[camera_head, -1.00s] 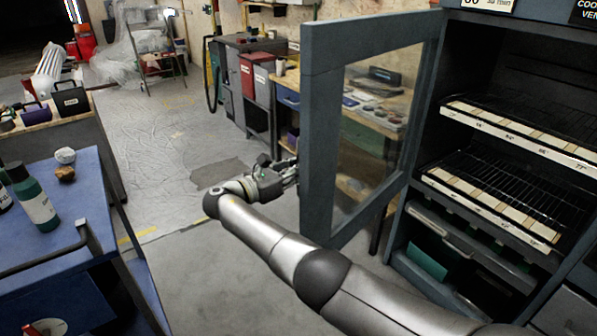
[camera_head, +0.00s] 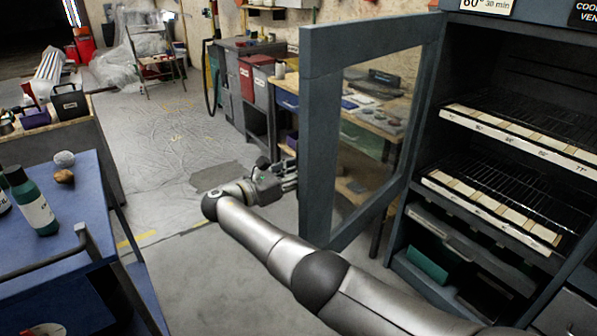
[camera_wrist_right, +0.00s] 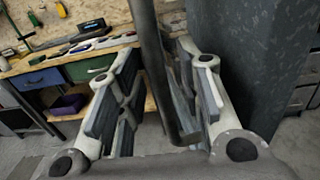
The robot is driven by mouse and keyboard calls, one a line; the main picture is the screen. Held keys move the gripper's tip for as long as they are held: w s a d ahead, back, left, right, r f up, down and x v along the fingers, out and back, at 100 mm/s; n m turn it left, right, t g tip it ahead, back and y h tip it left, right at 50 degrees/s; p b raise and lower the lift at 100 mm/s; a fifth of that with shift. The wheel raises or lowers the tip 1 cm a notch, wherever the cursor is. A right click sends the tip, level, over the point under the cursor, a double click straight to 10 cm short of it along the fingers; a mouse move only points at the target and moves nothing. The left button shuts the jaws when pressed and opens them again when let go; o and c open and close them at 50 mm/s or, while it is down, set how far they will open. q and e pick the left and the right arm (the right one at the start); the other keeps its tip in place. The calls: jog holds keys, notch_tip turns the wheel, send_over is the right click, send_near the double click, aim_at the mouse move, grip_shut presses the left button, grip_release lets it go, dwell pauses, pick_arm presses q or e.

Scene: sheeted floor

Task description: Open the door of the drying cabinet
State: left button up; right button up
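The drying cabinet (camera_head: 425,170) stands at the right in the head view. Its grey-blue framed glass door (camera_head: 318,150) stands wide open, swung out from the cabinet front. My right gripper (camera_head: 290,178) is at the door's free edge, and the door frame partly hides its fingertips. In the right wrist view, a dark bar handle (camera_wrist_right: 155,60) runs between the spread fingers of this gripper (camera_wrist_right: 160,100). The bar is closer to the right-hand finger, with a gap on the left. Whether it touches the right-hand finger is unclear. The door frame (camera_wrist_right: 235,60) is just beyond. My left gripper is out of view.
Inside the cabinet are wire racks (camera_head: 500,185) with pale labelled strips. A blue cart (camera_head: 80,215) with bottles stands at the left. A workbench (camera_head: 375,115) is behind the door glass. The sheeted floor (camera_head: 165,160) between cart and door is clear.

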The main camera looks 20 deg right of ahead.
jog(key=v, duration=0.7)
jog(key=shift+a, duration=0.2)
